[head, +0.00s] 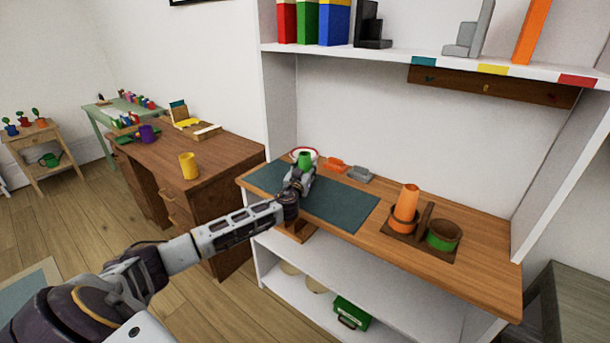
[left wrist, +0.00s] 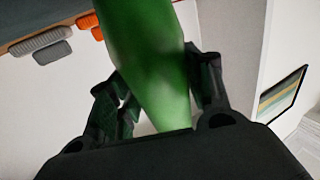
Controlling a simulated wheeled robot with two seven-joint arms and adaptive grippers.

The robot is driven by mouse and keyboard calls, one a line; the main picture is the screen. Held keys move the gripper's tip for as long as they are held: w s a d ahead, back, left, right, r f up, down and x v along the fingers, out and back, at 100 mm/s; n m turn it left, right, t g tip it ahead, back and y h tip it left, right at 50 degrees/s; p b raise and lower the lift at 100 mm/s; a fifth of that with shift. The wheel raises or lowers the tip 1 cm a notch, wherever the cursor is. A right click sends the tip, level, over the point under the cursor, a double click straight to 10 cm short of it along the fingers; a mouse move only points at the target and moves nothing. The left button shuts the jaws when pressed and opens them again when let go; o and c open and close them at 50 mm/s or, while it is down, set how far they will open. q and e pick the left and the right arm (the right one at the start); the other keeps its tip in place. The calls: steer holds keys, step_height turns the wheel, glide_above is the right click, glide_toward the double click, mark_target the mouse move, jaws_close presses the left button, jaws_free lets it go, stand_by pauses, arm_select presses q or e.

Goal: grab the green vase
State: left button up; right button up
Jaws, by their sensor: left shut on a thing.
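The green vase (head: 305,160) shows above my left gripper (head: 300,178) in the head view, over the back left part of the wooden shelf top. In the left wrist view the green vase (left wrist: 150,60) stands large between the two fingers of my left gripper (left wrist: 160,95). The fingers are shut on it, one on each side. The lower part of the vase is hidden by the gripper in the head view. I cannot tell whether the vase touches the surface. My right gripper is not in view.
A dark green mat (head: 340,205) lies on the wooden top (head: 480,262). A white plate with a red rim (head: 294,151) is partly hidden behind the vase. Orange (head: 335,164) and grey (head: 360,174) blocks lie behind the mat. An orange vase (head: 407,203) stands in a wooden caddy at right.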

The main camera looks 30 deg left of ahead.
arm_select(q)
steer(key=shift+r, duration=0.1)
steer(key=shift+c, duration=0.3)
steer(key=shift+r, duration=0.5)
step_height(320, 180, up, 9)
steer(key=shift+f+p, duration=0.1)
steer(key=shift+p, duration=0.75)
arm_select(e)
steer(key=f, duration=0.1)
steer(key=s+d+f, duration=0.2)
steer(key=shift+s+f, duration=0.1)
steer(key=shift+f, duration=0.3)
